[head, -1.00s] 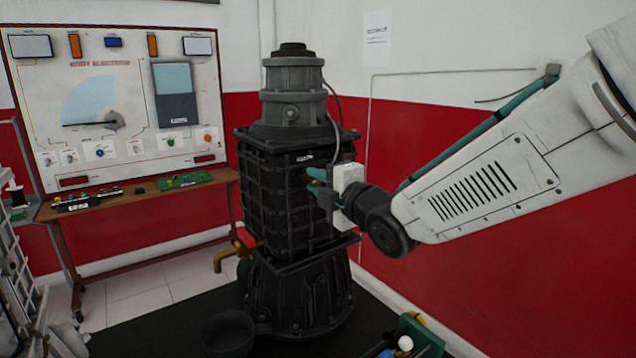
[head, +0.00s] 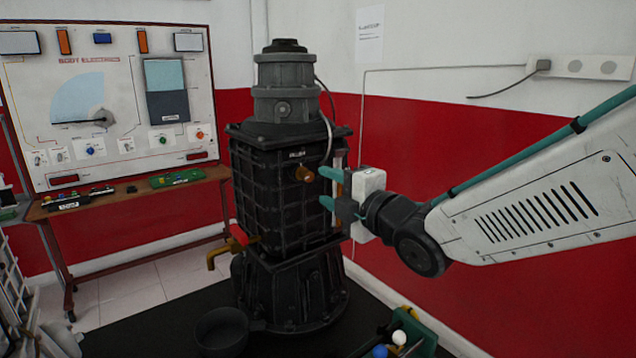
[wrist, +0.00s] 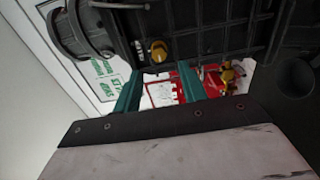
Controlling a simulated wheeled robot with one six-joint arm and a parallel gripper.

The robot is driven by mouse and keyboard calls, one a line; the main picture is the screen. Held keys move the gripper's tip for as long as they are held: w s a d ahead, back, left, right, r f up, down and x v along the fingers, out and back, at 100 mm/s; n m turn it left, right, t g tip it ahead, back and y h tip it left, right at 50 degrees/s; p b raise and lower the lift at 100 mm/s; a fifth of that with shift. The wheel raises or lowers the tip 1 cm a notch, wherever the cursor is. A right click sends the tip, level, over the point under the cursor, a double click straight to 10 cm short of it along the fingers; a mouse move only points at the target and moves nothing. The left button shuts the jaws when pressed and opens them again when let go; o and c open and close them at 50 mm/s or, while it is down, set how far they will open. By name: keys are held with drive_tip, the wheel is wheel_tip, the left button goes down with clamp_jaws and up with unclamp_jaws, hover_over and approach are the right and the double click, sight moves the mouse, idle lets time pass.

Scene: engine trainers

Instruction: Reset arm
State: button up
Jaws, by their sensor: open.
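My gripper (head: 327,189) is open and empty, with its two teal fingers apart and pointing left at the black engine trainer (head: 283,190). It is just right of a small brass fitting (head: 304,174) on the engine's side and does not grip it. In the wrist view the teal fingers (wrist: 157,90) are spread, and the brass fitting (wrist: 158,51) shows beyond them. A brass tap with a red handle (head: 240,240) sticks out low on the engine's left side.
A body electronics board (head: 110,95) stands on a wooden table (head: 140,212) at the left. A black pan (head: 222,330) lies in front of the engine. A green tray (head: 425,340) with small items is at the lower right. The red and white wall is behind my arm.

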drive_tip(key=shift+s+d, duration=0.35)
drive_tip(key=shift+s, duration=0.2)
drive_tip(key=s+d+f+m+g+h, duration=0.55)
drive_tip(key=d+f+m+h, duration=0.25)
drive_tip(key=d+f+m, duration=0.4)
drive_tip(key=s+d+m+g, duration=0.2)
drive_tip(key=s+m, duration=0.2)
drive_tip(key=s, duration=0.3)
drive_tip(key=s+d+r+m+g+h, duration=0.1)
drive_tip(key=s+d+m+g, duration=0.2)
drive_tip(key=s, duration=0.4)
drive_tip(key=s+d+r+m+g+h, duration=0.1)
drive_tip(key=s+d+m+g, duration=0.2)
drive_tip(key=s+m, duration=0.3)
drive_tip(key=shift+s+d+r, duration=0.25)
drive_tip(key=shift+s, duration=0.6)
